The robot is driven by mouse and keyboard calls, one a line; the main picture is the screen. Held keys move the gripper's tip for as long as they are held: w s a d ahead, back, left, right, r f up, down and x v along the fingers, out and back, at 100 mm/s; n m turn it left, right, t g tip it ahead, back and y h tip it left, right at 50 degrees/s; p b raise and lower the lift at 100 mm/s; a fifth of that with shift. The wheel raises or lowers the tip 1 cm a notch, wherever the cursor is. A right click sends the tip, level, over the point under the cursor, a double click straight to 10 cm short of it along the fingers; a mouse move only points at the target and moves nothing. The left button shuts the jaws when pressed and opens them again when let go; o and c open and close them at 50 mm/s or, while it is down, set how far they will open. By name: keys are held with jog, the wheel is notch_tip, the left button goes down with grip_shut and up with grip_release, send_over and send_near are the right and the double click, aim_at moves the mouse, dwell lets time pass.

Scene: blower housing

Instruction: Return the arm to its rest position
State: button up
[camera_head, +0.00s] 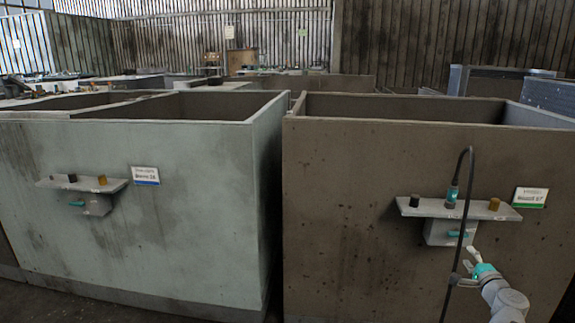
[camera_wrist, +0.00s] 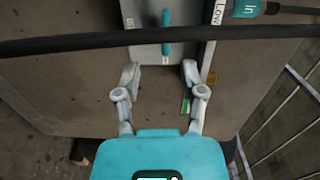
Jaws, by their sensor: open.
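My gripper (camera_wrist: 160,76) is open and empty in the wrist view, its two fingers spread just short of a grey box (camera_wrist: 142,52) with a teal handle (camera_wrist: 166,34). In the head view my gripper (camera_head: 471,257) is at the lower right, just below the grey box (camera_head: 440,232), and my arm reaches up from the bottom right corner. I cannot tell whether the fingers touch anything. A black cable (camera_wrist: 90,45) crosses the wrist view between the camera and the box.
The cable (camera_head: 471,180) loops from a teal connector (camera_head: 452,194) on the shelf (camera_head: 428,208) down past my gripper. The brown housing wall (camera_head: 345,220) stands behind. A pale green housing (camera_head: 190,240) stands left. A railing (camera_wrist: 285,125) shows right in the wrist view.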

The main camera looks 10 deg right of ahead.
jog(key=w+a+f+n+g+y+p, duration=0.1)
jog(key=w+a+f+n+g+y, duration=0.15)
jog(key=a, duration=0.55)
jog(key=w+a+f+n+g+y, duration=0.1)
jog(key=a+f+n+g+y, duration=0.2)
jog(key=a, duration=0.5)
jog(key=w+a+f+n+g+y+p, duration=0.1)
jog(key=w+a+n+y, duration=0.1)
jog(key=a+n, duration=0.4)
jog(key=s+a+f+n+g+h+p, duration=0.1)
jog(key=s+a+f+n+g, duration=0.2)
jog(key=a, duration=0.4)
jog(key=s+a+f+n+g+h+p, duration=0.1)
jog(key=s+a+n+g+h, duration=0.1)
jog(key=s+a+g, duration=0.3)
jog(key=s+a+f+n+g+h+p, duration=0.1)
jog(key=s+a+f+n+g, duration=0.2)
jog(key=a, duration=0.5)
notch_tip(320, 180, up, 39)
jog(key=p, duration=3.8)
jog(key=shift+s+d, duration=0.2)
jog(key=shift+s, duration=0.25)
